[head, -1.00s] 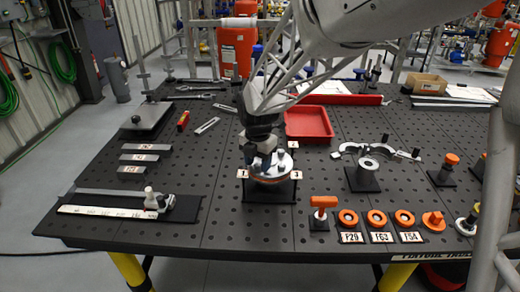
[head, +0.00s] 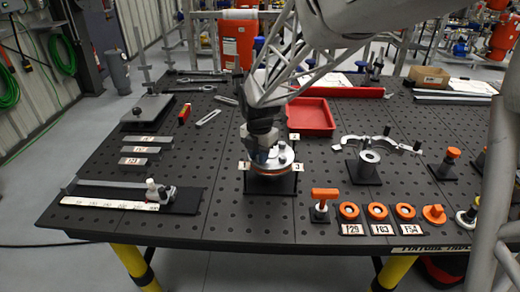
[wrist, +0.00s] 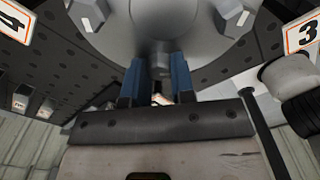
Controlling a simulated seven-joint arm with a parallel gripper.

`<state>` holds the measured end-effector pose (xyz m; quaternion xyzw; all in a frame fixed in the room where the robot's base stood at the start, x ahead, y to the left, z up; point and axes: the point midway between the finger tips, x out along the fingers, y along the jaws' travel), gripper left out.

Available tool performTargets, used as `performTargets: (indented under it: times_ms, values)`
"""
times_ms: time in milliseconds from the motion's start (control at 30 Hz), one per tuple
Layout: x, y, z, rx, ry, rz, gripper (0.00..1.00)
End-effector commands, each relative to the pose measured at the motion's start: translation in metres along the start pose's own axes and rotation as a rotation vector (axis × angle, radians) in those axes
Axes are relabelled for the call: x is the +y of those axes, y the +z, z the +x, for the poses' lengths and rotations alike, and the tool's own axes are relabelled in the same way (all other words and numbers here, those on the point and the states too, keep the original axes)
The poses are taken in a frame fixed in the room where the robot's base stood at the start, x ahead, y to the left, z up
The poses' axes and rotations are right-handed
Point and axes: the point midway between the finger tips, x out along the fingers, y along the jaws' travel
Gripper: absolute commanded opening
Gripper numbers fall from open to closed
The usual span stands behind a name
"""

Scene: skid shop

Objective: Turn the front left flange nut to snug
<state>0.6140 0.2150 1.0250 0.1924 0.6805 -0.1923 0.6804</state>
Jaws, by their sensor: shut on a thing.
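The round grey metal flange (head: 284,166) sits on a black plate near the middle of the table, with an orange-brown ring under it and numbered tags around it. My gripper (head: 262,153) reaches down onto its front left part. In the wrist view the two blue fingers (wrist: 158,80) are closed around a grey nut (wrist: 160,58) at the flange's edge, largely hidden between them. Two other nuts show at the top of the wrist view, one at left (wrist: 88,14) and one at right (wrist: 232,14). The nut's seating is hidden.
An orange-handled tool (head: 325,196) and several orange rings (head: 349,210) stand right of the flange. A red tray (head: 308,117) lies behind it. A caliper-like gauge (head: 160,192) lies at left. The perforated table (head: 225,200) is bare just left of the flange.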

Motion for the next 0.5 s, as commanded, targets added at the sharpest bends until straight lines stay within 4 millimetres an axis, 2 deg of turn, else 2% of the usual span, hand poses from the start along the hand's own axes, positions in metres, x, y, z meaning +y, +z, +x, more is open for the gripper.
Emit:
performTargets:
  times_ms: [267, 500]
  values:
    - [0.0003, 0.0002, -0.0007, -0.001, 0.001, 0.124, 0.00]
    - [0.0001, 0.0000, -0.0007, -0.001, 0.001, 0.308, 0.00]
